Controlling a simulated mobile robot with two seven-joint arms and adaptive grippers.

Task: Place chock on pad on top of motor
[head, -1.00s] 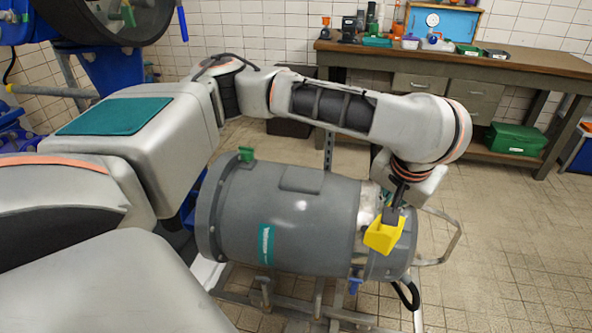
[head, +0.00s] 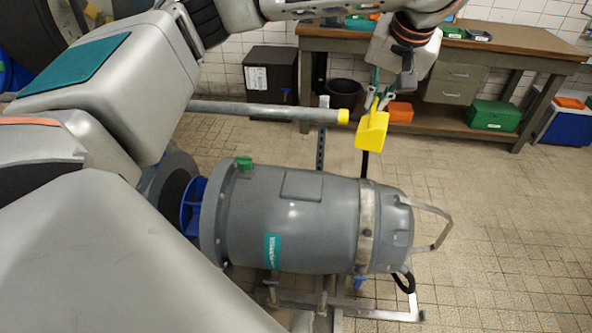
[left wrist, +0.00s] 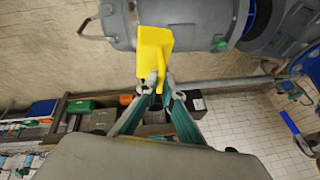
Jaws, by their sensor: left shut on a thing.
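The yellow chock (head: 372,130) is held in the air by my left gripper (head: 379,98), which is shut on it. In the head view it hangs above and behind the right part of the grey motor (head: 330,228), clear of it. The pad (head: 301,186), a flat grey rectangle on top of the motor, is bare and lies to the lower left of the chock. In the left wrist view the chock (left wrist: 153,52) sits at the tips of my left gripper (left wrist: 162,86) and covers part of the motor. My right gripper is not in view.
A green cap (head: 243,163) stands on the motor's left flange. A metal handle (head: 437,228) sticks out at its right end. A grey pipe with a yellow end (head: 343,116) runs behind it. A workbench (head: 345,40) stands at the back; the floor at right is clear.

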